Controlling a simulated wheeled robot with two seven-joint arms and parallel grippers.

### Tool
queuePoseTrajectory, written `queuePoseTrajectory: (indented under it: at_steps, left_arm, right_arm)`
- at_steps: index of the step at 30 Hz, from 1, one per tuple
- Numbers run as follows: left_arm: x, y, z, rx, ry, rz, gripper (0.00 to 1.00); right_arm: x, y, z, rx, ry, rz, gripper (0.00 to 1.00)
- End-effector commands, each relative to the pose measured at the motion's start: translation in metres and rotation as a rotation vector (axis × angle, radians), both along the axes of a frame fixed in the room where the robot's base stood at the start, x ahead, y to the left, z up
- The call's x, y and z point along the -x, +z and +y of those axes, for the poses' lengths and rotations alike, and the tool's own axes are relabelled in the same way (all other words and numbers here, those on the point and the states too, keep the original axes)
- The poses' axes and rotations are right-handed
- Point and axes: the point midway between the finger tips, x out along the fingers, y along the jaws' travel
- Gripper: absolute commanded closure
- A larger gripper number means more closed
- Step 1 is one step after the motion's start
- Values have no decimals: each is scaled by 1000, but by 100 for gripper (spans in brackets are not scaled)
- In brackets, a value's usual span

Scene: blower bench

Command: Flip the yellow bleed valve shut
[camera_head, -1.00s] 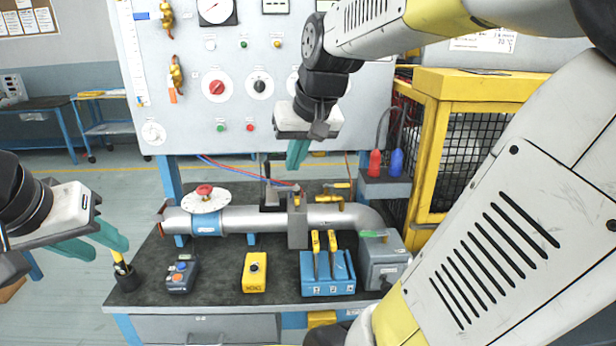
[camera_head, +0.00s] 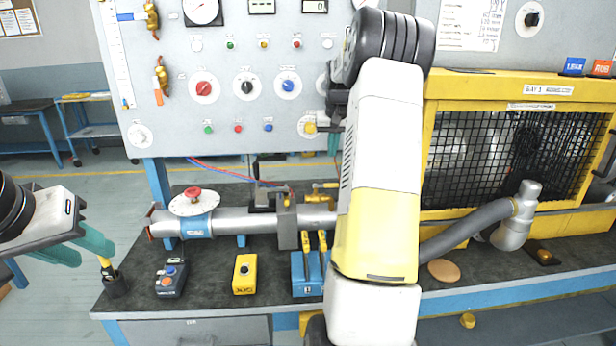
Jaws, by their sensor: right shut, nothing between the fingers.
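The yellow bleed valve (camera_head: 318,196) appears to be the small yellow fitting on top of the grey pipe (camera_head: 252,220), with its lever lying about level. Its right end is close to my right arm in the picture. My right gripper (camera_head: 334,144) is almost wholly hidden behind my own arm; only a sliver of a teal finger shows, above the valve in the picture and in front of the panel. Its fingers are shut and empty.
A yellow caged blower housing (camera_head: 520,104) fills the right. The gauge panel (camera_head: 262,85) stands behind.

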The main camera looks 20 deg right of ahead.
Motion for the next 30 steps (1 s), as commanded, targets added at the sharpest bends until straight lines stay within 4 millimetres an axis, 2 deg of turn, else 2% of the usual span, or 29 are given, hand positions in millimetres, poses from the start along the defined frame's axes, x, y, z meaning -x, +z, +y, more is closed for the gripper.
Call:
queuePoseTrajectory:
  at_steps: [9, 13, 17, 28, 30]
  left_arm:
    - [0, 0, 0, 0, 0, 0, 64]
    - [0, 0, 0, 0, 0, 0, 64]
    - [0, 0, 0, 0, 0, 0, 64]
    - [0, 0, 0, 0, 0, 0, 64]
    - [0, 0, 0, 0, 0, 0, 64]
  right_arm:
    - [-1, 0, 0, 0, 0, 0, 100]
    - [-2, -7, -1, -1, 0, 2, 100]
    - [-8, -24, -2, -2, 1, 4, 100]
    - [-32, -99, -10, -2, 0, 3, 100]
    - [-20, -94, -7, 0, 0, -1, 100]
